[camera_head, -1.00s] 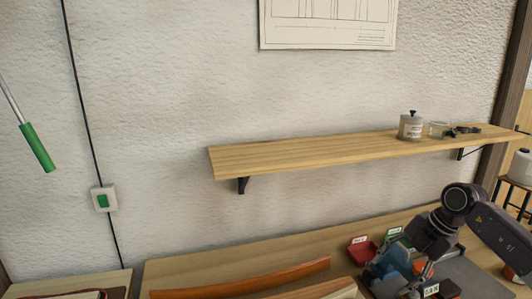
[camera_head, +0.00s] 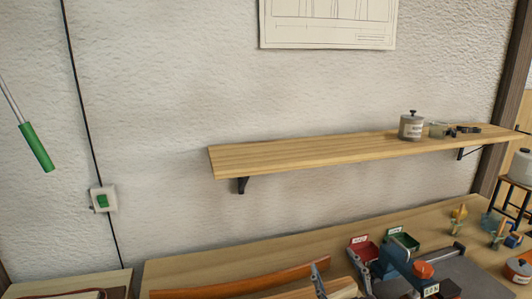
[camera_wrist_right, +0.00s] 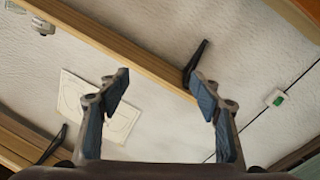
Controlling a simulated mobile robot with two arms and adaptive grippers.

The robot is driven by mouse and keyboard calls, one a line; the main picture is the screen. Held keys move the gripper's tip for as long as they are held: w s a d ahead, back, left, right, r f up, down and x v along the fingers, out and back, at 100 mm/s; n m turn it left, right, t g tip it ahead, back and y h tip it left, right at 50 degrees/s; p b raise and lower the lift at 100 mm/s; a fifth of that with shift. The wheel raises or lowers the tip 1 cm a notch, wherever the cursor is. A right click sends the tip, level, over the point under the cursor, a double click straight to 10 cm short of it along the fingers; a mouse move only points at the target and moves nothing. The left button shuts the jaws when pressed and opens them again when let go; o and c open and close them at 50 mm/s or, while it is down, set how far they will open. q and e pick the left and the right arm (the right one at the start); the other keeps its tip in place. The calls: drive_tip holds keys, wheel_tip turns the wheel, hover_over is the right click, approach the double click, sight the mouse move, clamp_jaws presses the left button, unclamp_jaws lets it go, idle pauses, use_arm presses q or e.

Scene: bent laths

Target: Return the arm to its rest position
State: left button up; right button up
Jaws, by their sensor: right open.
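My right gripper (camera_head: 335,274) shows at the bottom edge of the head view, its fingers pointing up in front of the bench. The fingers are apart with nothing between them. In the right wrist view, my right gripper (camera_wrist_right: 158,82) is open and empty, with blue pads on both fingers. Beyond it are the underside of the wall shelf (camera_wrist_right: 120,45) and the white wall. In the head view, the rest of the right arm is mostly below the frame. My left gripper is not in view.
A reddish bent lath (camera_head: 240,280) lies on the bench (camera_head: 215,260), left of the gripper. A red bin (camera_head: 360,252) and a green bin (camera_head: 403,242) stand to the right, near a blue object (camera_head: 402,262). The wall shelf (camera_head: 300,153) carries a lidded pot (camera_head: 411,127).

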drive_tip(key=s+d+f+m+g+h, duration=0.45)
drive_tip(key=s+f, duration=0.25)
drive_tip(key=f, duration=0.4)
drive_tip(key=s+f+g+y, duration=0.1)
drive_tip(key=s+f+g, duration=0.45)
drive_tip(key=s, duration=0.75)
drive_tip(key=s+f+g+y, duration=0.1)
drive_tip(key=s+f+g, duration=0.3)
drive_tip(key=s+f, duration=0.55)
drive_tip(key=s+f+g+b, duration=0.1)
drive_tip(key=s+f+b, duration=0.2)
drive_tip(key=f, duration=1.3)
drive_tip(key=s+f+g+b, duration=0.1)
drive_tip(key=s+f+b, duration=0.15)
drive_tip(key=f, duration=1.25)
drive_tip(key=s+d+f+g+b, duration=0.1)
drive_tip(key=s+d+f+b, duration=0.1)
drive_tip(key=s+f, duration=1.5)
drive_tip(key=shift+d+f+b, duration=0.4)
drive_tip(key=shift+f+b, duration=0.35)
